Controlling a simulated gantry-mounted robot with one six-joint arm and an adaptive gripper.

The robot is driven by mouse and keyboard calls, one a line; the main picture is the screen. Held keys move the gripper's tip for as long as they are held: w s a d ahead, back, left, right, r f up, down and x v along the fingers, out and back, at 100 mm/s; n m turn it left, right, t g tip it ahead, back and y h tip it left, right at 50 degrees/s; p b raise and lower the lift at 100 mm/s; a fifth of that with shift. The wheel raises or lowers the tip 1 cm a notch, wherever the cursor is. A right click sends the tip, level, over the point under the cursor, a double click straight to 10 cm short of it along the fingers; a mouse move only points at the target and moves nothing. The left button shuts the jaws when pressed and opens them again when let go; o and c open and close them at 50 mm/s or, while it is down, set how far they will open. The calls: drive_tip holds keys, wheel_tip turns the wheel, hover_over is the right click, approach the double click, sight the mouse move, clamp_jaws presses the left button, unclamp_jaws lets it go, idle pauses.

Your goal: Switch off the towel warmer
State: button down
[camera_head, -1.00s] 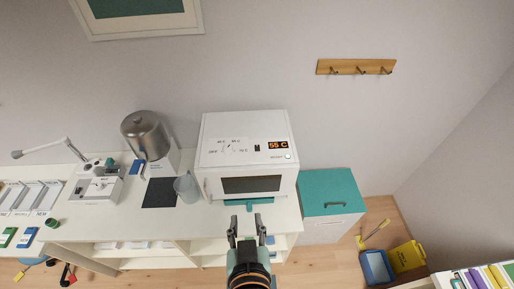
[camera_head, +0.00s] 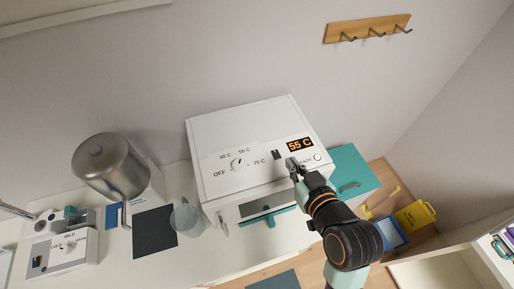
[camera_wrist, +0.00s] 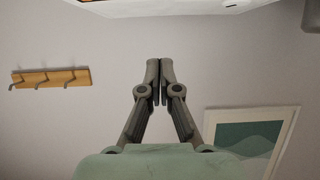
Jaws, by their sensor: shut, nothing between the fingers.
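The towel warmer (camera_head: 258,118) is a white box on the counter. Its sloped panel has a dial (camera_head: 237,165) marked OFF, 45 C, 55 C and 75 C, a small black switch (camera_head: 276,155), an orange display (camera_head: 299,144) reading 55 C and a pale round lamp (camera_head: 317,157) by a READY label. The dial's exact pointing is too small to tell. My gripper (camera_head: 293,165) is shut and empty, over the panel just below the display, right of the switch. I cannot tell if it touches. In the wrist view the gripper (camera_wrist: 160,68) has its fingertips together; the warmer's edge (camera_wrist: 200,8) shows at the top.
A steel canister (camera_head: 108,165), a translucent cup (camera_head: 187,217) and a dark mat (camera_head: 155,232) stand left of the warmer. A teal-topped cabinet (camera_head: 350,165) stands at its right. Wall hooks (camera_head: 368,28) are above. Space above the warmer is clear.

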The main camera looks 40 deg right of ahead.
hover_over(278, 163)
wheel_tip(278, 163, down, 4)
drive_tip(key=shift+w+r+p, duration=0.15)
drive_tip(key=shift+r+p, duration=0.05)
drive_tip(key=shift+p, duration=0.15)
wheel_tip(278, 163, down, 4)
drive_tip(key=shift+r, duration=0.25)
drive_tip(key=shift+f, duration=0.4)
